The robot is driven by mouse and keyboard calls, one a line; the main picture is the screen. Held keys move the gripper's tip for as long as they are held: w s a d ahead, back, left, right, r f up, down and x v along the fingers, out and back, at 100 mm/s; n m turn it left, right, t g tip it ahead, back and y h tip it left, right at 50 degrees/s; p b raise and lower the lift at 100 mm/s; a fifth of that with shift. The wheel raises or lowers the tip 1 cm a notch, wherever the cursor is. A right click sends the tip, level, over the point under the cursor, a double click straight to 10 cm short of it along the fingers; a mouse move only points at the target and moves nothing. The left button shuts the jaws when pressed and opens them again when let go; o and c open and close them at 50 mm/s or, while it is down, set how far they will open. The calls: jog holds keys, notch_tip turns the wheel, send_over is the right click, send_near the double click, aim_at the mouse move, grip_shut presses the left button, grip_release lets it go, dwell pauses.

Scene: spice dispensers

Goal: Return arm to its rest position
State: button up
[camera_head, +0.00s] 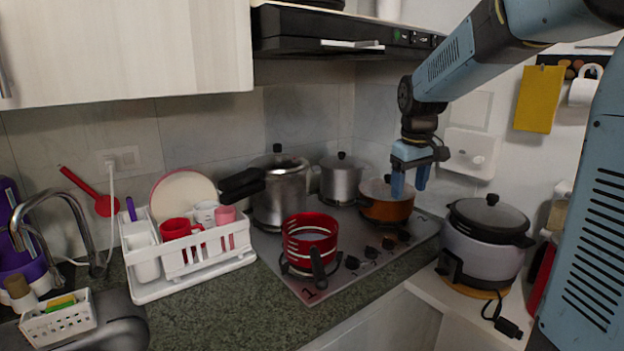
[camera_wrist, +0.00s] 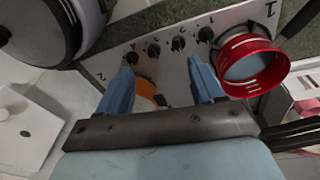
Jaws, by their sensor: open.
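My gripper (camera_head: 410,181) is open and empty, with blue fingers pointing down. In the head view it hangs in front of or above the orange pot (camera_head: 386,204) at the stove's back right. In the wrist view, the gripper's two fingers (camera_wrist: 160,84) are spread apart, and part of an orange thing (camera_wrist: 147,91) shows between them. My blue arm reaches in from the upper right of the head view. Whether the fingertips touch the pot cannot be told.
A red pot (camera_head: 310,243) stands at the stove's front, with silver pots (camera_head: 280,195) behind. A rice cooker (camera_head: 485,240) stands right of the stove. A black range hood (camera_head: 340,35) is overhead. A white dish rack (camera_head: 190,262) is at left. Dark counter (camera_head: 200,310) in front is clear.

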jog(key=s+m+t, duration=0.3)
jog(key=s+m, duration=0.2)
jog(key=s, duration=2)
jog(key=shift+r+t, duration=0.4)
jog(key=shift+s+d, duration=0.1)
